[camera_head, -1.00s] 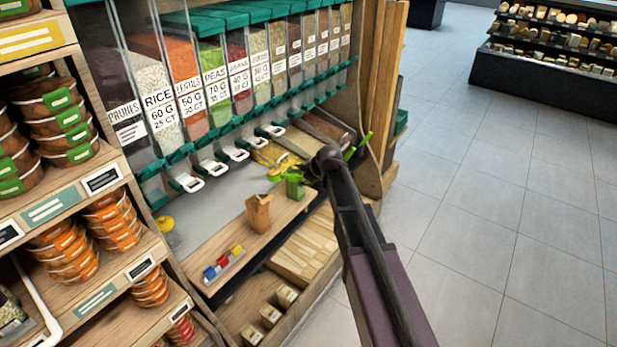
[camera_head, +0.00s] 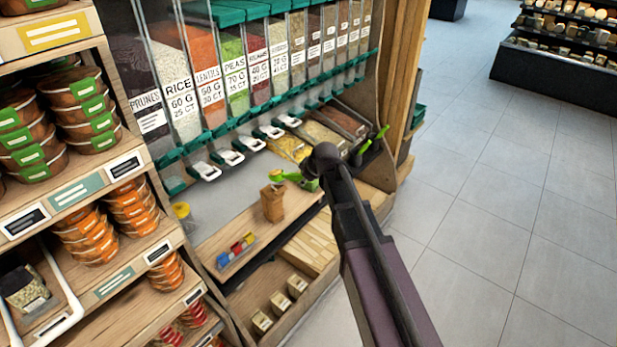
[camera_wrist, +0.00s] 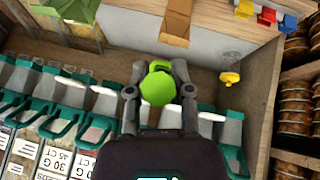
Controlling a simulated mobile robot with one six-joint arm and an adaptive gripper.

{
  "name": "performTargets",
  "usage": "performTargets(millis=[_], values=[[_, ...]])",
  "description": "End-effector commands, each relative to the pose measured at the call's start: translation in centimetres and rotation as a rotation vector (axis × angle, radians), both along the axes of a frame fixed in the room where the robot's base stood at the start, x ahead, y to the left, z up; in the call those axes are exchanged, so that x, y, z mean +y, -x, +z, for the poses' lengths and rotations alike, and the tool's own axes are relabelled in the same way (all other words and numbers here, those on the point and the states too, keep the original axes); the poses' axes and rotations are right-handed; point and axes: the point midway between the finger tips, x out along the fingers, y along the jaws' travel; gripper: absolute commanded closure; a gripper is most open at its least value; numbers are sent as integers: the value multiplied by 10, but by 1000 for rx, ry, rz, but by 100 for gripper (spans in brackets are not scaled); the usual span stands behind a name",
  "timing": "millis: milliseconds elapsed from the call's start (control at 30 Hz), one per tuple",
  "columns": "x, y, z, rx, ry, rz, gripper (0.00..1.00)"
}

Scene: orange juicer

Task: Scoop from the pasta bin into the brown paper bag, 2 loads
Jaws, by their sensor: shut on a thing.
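The brown paper bag (camera_head: 272,203) stands open on the wooden ledge; part of it also shows at the top of the wrist view (camera_wrist: 176,18). The pasta bin (camera_head: 289,148) is an open tray of yellow pieces below the dispensers. My gripper (camera_wrist: 159,94) is shut on a bright green scoop (camera_wrist: 158,86), seen handle end first. In the head view the scoop (camera_head: 284,176) is just above and slightly right of the bag's mouth. Yellow shows at its tip, but how much it carries is unclear. My arm hides the fingers there.
Dispensers with white handles (camera_head: 232,157) overhang behind. Another green scoop (camera_head: 373,140) rests in the bins at right.

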Motion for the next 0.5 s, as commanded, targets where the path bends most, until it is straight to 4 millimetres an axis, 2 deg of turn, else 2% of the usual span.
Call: performTargets(millis=[33, 500], values=[[3, -4, 7, 11, 16, 0, 100], [22, -18, 26, 150, 203, 1, 100]])
